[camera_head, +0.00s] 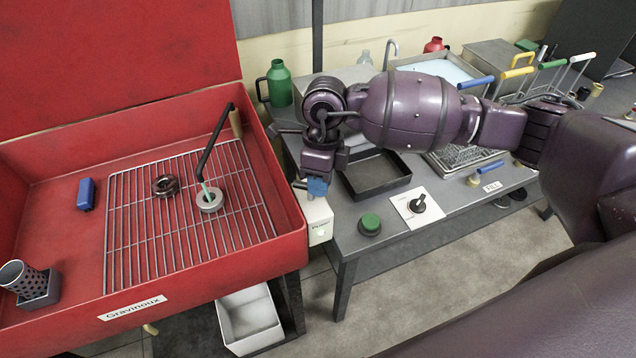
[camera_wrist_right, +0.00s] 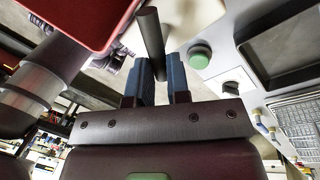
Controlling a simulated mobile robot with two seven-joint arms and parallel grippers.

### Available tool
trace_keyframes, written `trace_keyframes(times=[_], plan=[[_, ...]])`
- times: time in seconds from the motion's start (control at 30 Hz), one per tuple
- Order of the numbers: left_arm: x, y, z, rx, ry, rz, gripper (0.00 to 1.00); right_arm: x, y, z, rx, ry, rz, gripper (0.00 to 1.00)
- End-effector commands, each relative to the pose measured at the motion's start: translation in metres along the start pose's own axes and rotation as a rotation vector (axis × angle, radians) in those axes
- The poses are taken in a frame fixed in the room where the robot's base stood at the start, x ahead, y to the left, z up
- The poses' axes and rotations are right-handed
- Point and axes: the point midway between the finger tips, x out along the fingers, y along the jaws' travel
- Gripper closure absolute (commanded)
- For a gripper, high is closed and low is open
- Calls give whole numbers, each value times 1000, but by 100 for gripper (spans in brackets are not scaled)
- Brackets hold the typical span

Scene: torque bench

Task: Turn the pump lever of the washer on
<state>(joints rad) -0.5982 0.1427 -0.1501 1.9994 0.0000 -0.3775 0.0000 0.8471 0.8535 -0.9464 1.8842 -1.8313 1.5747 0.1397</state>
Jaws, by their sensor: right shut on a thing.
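The red washer (camera_head: 60,150) stands open at the left, with a wire grid in its basin. A white pump box (camera_head: 319,222) with a small green light sits at its right front corner. My right gripper (camera_head: 317,187) is directly above this box, its blue fingers pointing down. In the right wrist view, a dark rod-like pump lever (camera_wrist_right: 151,40) stands between the fingers of my right gripper (camera_wrist_right: 162,75), which is shut on it. In the head view the gripper mostly hides the lever. My left gripper is not in view.
The grey bench (camera_head: 400,250) to the right carries a green button (camera_head: 370,223), a black knob on a white plate (camera_head: 417,204) and a dark tray (camera_head: 376,177). A white bin (camera_head: 250,320) stands below. A nozzle (camera_head: 215,140) hangs over the grid.

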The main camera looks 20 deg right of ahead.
Motion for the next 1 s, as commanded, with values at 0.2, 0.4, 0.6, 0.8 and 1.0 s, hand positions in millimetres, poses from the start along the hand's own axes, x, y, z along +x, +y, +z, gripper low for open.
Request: trace_keyframes(times=[0.2,0.4,0.6,0.8,1.0], plan=[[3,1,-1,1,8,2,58,0,-3,1,-101,20,-2,100],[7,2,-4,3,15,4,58,-1,-3,1,-147,28,-3,100],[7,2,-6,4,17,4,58,-2,-3,1,-160,30,-4,100],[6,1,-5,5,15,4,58,-2,-3,2,-160,29,-4,100],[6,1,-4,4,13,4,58,-2,-3,1,-160,30,-4,65]])
